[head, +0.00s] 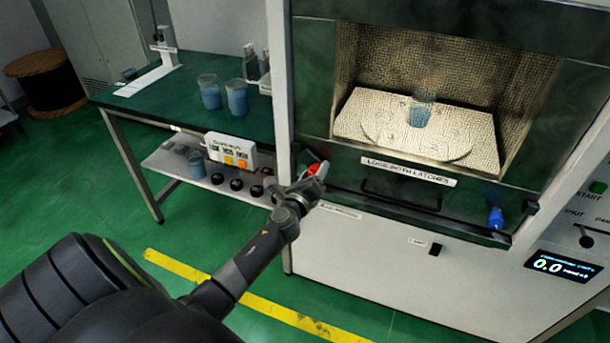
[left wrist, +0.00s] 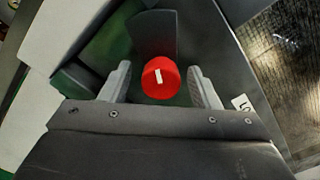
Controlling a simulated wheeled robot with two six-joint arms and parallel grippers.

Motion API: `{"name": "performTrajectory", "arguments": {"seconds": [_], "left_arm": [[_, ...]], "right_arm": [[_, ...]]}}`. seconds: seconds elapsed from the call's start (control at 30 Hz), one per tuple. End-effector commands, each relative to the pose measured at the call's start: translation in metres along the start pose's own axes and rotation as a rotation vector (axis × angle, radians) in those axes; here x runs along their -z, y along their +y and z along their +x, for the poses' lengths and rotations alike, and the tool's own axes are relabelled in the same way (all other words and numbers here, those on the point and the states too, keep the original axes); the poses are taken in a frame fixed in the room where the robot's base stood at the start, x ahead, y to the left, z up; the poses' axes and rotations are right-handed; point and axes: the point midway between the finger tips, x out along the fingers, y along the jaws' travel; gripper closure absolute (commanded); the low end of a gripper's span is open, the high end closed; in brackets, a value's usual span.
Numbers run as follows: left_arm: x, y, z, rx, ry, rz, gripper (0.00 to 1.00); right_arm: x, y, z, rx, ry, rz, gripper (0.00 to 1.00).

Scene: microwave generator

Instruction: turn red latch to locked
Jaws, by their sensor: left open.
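The red latch (head: 318,168) is at the lower left corner of the microwave generator's front. In the left wrist view the red latch (left wrist: 161,77) is a round red knob with a short white mark on its face, slightly tilted from upright. My left gripper (head: 309,178) is at the latch in the head view. In the left wrist view its open fingers (left wrist: 161,85) stand on either side of the knob, with gaps visible between finger and knob. My right gripper is not in view.
A blue latch (head: 495,217) is at the lower right of the front. A label reading "both latches" (head: 408,172) sits below the cavity, which holds a beaker of blue liquid (head: 420,112). A green table (head: 170,110) with beakers stands left. A display (head: 562,266) reads 0.0.

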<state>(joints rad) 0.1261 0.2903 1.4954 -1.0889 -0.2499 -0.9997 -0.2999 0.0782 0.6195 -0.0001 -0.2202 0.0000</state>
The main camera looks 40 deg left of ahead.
Motion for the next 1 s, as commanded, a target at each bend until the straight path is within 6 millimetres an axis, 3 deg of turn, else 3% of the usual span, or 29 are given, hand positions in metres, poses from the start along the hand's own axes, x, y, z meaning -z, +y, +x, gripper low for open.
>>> {"name": "performTrajectory", "arguments": {"seconds": [0.17, 0.7, 1.0], "left_arm": [[0.0, 0.001, -0.025, -0.002, 0.002, -0.002, 0.44], [0.001, 0.002, -0.139, -0.003, 0.0, 0.0, 0.44], [0.0, 0.001, -0.169, -0.001, -0.001, 0.001, 0.44]], "right_arm": [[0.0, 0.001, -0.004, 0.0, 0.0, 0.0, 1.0], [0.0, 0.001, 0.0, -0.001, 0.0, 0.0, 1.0], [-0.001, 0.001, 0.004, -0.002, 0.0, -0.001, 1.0]]}}
